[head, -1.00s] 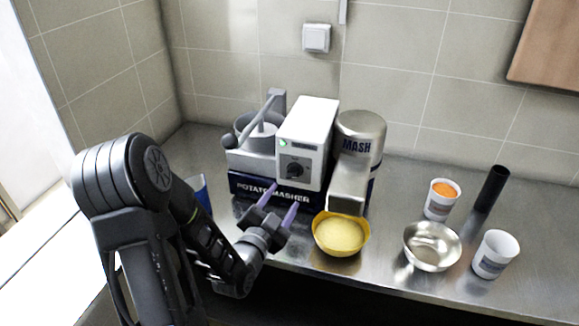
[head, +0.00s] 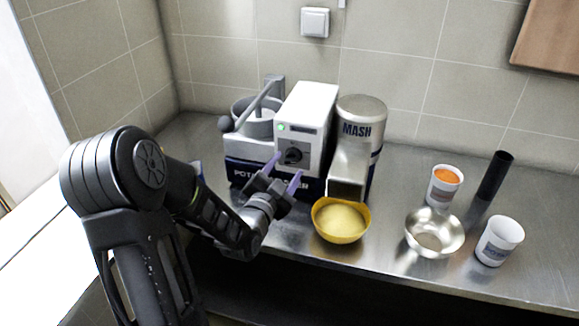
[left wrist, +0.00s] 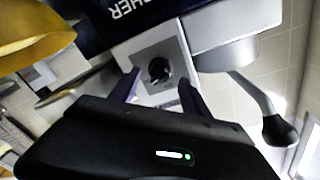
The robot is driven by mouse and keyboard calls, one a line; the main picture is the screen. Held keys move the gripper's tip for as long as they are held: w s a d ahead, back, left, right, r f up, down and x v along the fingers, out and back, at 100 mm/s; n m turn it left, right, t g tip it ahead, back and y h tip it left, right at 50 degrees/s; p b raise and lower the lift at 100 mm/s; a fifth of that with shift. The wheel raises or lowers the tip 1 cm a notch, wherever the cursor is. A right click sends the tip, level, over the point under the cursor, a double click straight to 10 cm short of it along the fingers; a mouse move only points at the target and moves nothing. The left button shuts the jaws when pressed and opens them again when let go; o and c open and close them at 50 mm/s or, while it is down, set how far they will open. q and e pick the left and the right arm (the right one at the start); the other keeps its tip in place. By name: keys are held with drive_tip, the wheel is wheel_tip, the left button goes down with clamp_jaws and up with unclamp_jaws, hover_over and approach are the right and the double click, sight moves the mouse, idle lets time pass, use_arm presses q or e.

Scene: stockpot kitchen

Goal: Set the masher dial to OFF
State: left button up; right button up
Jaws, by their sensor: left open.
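The potato masher (head: 310,110) stands on the steel counter, a white box on a dark blue base with a lit green light. Its black dial (head: 291,155) is on the front face; in the left wrist view the dial (left wrist: 159,69) shows on a grey plate. The dial's markings are too small to read. My left gripper (head: 285,172) is open in front of the dial. In the left wrist view its two purple fingers (left wrist: 160,90) stand apart, one on each side of the dial, and appear not to touch it. My right gripper is not in view.
A yellow bowl (head: 341,222) of mash stands below the steel MASH chute (head: 348,170). A grey lever with a ball knob (head: 226,124) is at the masher's left. A steel bowl (head: 434,226), two cups and a black cylinder (head: 495,176) stand at right.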

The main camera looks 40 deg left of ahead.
sight(292, 158)
use_arm(q)
drive_tip(key=shift+p+x, duration=0.3)
drive_tip(key=shift+x, duration=1.15)
drive_tip(key=shift+c, duration=0.4)
clamp_jaws()
